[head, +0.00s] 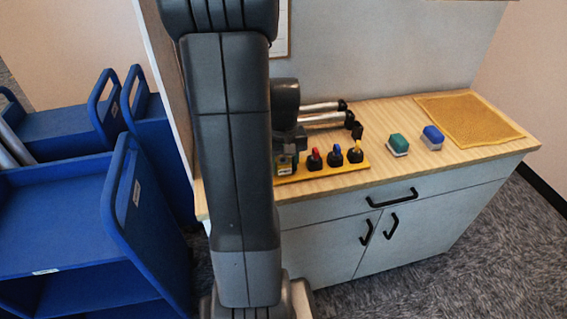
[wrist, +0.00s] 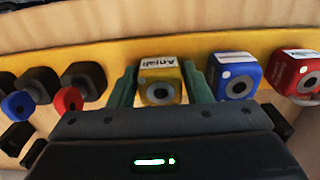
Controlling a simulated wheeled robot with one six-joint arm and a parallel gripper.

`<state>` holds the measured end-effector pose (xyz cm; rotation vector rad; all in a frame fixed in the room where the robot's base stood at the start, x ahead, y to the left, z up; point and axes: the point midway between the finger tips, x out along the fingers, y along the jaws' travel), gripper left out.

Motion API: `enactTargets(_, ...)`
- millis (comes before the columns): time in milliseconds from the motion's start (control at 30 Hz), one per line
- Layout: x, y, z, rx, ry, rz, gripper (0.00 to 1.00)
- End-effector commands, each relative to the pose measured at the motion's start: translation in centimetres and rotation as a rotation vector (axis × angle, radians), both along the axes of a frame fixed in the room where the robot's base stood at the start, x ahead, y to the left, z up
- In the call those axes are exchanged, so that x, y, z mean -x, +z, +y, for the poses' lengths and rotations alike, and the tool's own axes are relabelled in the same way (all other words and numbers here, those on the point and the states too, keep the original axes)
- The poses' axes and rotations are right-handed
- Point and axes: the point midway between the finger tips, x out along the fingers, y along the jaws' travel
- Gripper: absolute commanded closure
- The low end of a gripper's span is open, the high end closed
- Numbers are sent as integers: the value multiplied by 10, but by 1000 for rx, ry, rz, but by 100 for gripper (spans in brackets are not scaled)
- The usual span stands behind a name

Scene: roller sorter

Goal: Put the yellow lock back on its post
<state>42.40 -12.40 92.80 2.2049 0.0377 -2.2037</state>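The yellow lock (wrist: 160,84), a small block with a white name label and a dark round hole, sits between the two green fingers of my gripper (wrist: 161,88) in the wrist view. The fingers are close on both sides of it; I cannot tell whether they press on it. Its lower part is hidden by my gripper body. A black post with a yellow top (head: 355,153) stands at the board's right end.
In the wrist view a blue lock (wrist: 234,76) and a red lock (wrist: 294,73) stand close to the right. Black posts with red (head: 314,159) and blue (head: 335,156) tops stand between my gripper and the yellow-topped one. Silver-and-black rods (head: 322,119) lie behind.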

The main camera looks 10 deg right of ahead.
Motion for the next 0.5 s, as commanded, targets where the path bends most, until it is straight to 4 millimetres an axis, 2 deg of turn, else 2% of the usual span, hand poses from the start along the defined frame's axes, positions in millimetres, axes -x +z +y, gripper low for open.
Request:
enactTargets(33, 0, 0, 0, 0, 0, 0, 45)
enactTargets(100, 0, 0, 0, 0, 0, 0, 33)
enactTargets(367, 0, 0, 0, 0, 0, 0, 33)
enactTargets(500, -1, 9, 0, 0, 0, -3, 33)
